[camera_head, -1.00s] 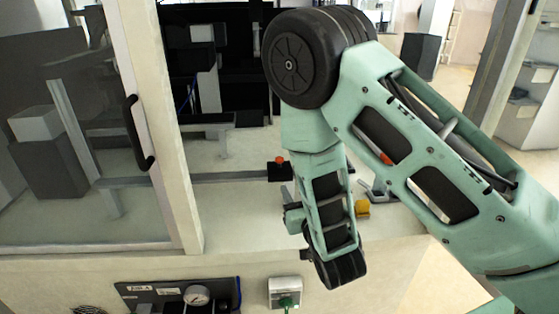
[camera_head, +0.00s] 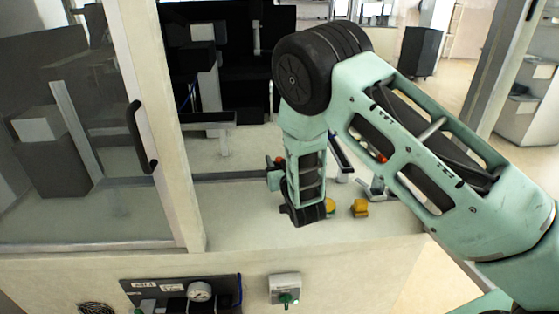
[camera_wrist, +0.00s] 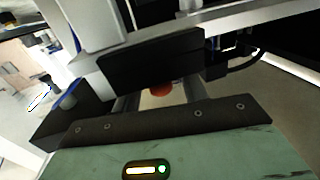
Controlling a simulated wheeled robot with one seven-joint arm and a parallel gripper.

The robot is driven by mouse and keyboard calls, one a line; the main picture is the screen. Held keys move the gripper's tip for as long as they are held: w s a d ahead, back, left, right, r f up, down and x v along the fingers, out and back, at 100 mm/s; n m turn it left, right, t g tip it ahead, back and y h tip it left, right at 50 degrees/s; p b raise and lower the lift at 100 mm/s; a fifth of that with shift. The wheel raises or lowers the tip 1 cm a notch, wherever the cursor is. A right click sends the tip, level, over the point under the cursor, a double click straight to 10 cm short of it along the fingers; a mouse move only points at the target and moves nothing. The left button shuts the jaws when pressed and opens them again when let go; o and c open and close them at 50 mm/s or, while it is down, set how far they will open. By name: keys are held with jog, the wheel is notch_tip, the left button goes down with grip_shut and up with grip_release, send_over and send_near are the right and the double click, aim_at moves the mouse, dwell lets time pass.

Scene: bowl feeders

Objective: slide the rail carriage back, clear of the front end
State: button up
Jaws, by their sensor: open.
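The rail (camera_head: 230,177) runs as a dark bar across the pale bench in the head view. The carriage is at its right end, mostly hidden behind my arm; its red knob (camera_head: 280,160) shows just above my gripper (camera_head: 273,175). In the wrist view the red knob (camera_wrist: 160,89) appears between the two grey fingers of my open gripper (camera_wrist: 158,98). The fingers stand apart on either side of it in the picture; I cannot tell whether either touches it. A black block (camera_wrist: 150,62) fills the view just beyond the knob.
Yellow pieces (camera_head: 360,208) stand on the bench to the right of my wrist. A sliding glass door with a pale frame (camera_head: 150,120) stands left of the opening. The bench front left of my gripper is clear.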

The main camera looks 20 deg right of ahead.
grip_shut()
jog(key=w+a+b, duration=0.1)
jog(key=a+b, duration=0.1)
jog(key=a, duration=0.3)
jog(key=w+a+b, duration=0.1)
jog(key=a, duration=0.5)
jog(key=w+a+b, duration=0.1)
jog(key=a+b, duration=0.1)
jog(key=a, duration=0.3)
jog(key=shift+w+a+b, duration=0.1)
jog(key=shift+a+b, duration=0.2)
grip_release()
jog(key=s+b, duration=0.1)
jog(key=s, duration=1.6)
jog(key=shift+s, duration=0.25)
jog(key=shift+o, duration=0.3)
